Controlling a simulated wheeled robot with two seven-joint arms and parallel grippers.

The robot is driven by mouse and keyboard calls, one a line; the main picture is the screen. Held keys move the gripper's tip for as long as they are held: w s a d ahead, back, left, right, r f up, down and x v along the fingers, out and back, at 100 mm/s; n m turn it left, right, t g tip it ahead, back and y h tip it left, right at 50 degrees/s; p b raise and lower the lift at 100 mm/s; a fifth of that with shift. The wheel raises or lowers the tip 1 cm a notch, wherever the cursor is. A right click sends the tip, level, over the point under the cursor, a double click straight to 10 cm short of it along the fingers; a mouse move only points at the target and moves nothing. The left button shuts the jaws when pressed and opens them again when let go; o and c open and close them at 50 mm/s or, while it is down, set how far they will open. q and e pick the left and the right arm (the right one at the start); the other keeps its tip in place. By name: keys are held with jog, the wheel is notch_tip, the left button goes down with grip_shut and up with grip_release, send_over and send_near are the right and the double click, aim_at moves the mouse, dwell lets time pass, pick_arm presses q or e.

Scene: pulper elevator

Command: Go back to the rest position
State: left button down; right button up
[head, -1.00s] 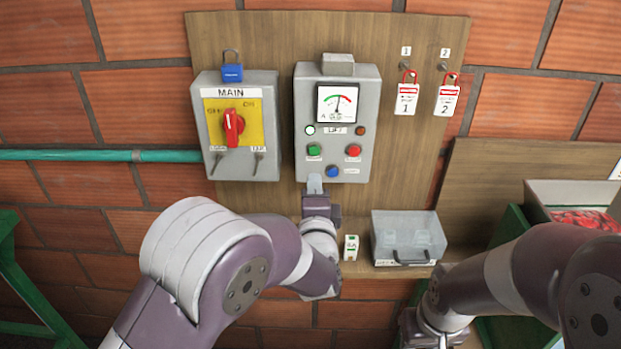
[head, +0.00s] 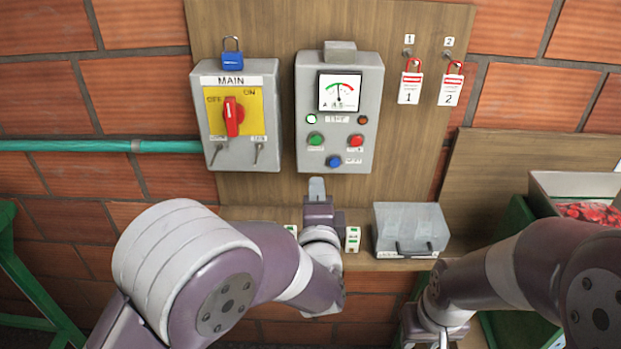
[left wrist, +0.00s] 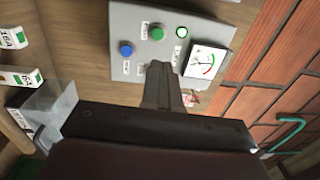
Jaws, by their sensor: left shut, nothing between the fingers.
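My left gripper (head: 317,188) is shut and empty. In the head view it stands just below the grey lift box (head: 337,110), with a gap between its tips and the box's lower edge. In the left wrist view its shut fingers (left wrist: 160,85) point toward the box's face (left wrist: 133,20). My right arm comes in at the lower right of the head view. Its gripper is cut off at the bottom edge, so its jaws cannot be judged.
The MAIN switch box (head: 235,115) with a red knob hangs on the left of the board. Two red-and-white tagged padlocks (head: 411,82) hang on the right. A clear lidded box (head: 409,230) stands on the shelf near small green-and-white blocks (head: 352,239). A green pipe (head: 90,146) crosses the left wall.

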pick_arm(q)
jog(key=s+d+f+n+g+h, duration=0.1)
jog(key=s+f+n+g+h, duration=0.15)
jog(key=f+n+g, duration=0.35)
jog(key=s+d+f+n+g+h, duration=0.1)
jog(key=s+d+f+g, duration=0.2)
jog(key=f, duration=0.4)
jog(key=s+a+f+n+g+y, duration=0.1)
jog(key=s+a+n+g, duration=0.3)
jog(key=s+a, duration=0.3)
jog(key=s+a+f+n+g+y+b, duration=0.1)
jog(key=s+a+n+g, duration=0.3)
jog(key=a, duration=1)
jog(key=s+f+n+y, duration=0.1)
jog(key=s+n, duration=0.1)
jog(key=s, duration=0.2)
jog(key=shift+s+a+f+n, duration=0.2)
jog(key=shift+n, duration=0.1)
